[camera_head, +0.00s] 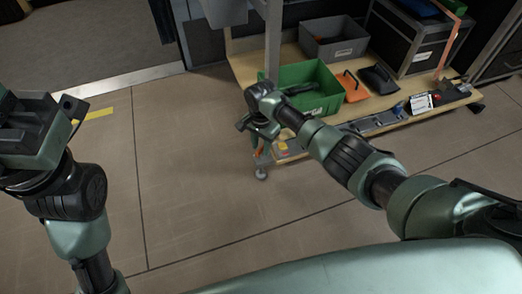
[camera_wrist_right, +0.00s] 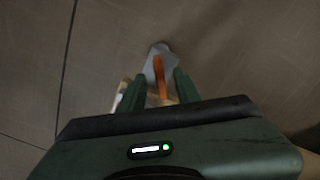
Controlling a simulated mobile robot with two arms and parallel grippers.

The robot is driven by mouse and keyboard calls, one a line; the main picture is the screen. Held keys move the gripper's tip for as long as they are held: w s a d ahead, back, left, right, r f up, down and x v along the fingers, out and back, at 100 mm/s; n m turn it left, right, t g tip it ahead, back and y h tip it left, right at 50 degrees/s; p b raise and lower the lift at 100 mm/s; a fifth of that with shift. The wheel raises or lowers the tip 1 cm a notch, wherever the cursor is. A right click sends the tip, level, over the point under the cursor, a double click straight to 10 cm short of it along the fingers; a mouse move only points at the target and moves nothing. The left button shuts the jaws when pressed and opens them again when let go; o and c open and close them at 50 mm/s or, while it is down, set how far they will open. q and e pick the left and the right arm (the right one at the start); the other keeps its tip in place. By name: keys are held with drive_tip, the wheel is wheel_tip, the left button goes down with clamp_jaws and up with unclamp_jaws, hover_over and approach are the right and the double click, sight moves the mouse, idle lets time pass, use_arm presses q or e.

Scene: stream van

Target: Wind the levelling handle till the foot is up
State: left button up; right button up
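The orange levelling handle (camera_head: 258,151) is at the near left corner of the low wooden trolley shelf. It also shows in the right wrist view (camera_wrist_right: 160,77), between the two green fingers. The grey round foot (camera_head: 261,173) is below it, close to the floor, and shows beyond the handle in the right wrist view (camera_wrist_right: 157,50). My right gripper (camera_wrist_right: 160,90) is open around the handle, with a gap on each side. In the head view my right wrist hides part of the corner. My left gripper (camera_head: 72,108) is at the far left, away from the trolley; its fingers are unclear.
On the wooden shelf (camera_head: 458,101) stand a green crate (camera_head: 325,84) and a grey bin (camera_head: 333,38). Orange and black flat items and small tools lie near them. A dark case (camera_head: 408,45) is at the back right.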

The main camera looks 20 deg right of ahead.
drive_tip(key=shift+f, duration=0.4)
clamp_jaws()
drive_tip(key=shift+r, duration=0.1)
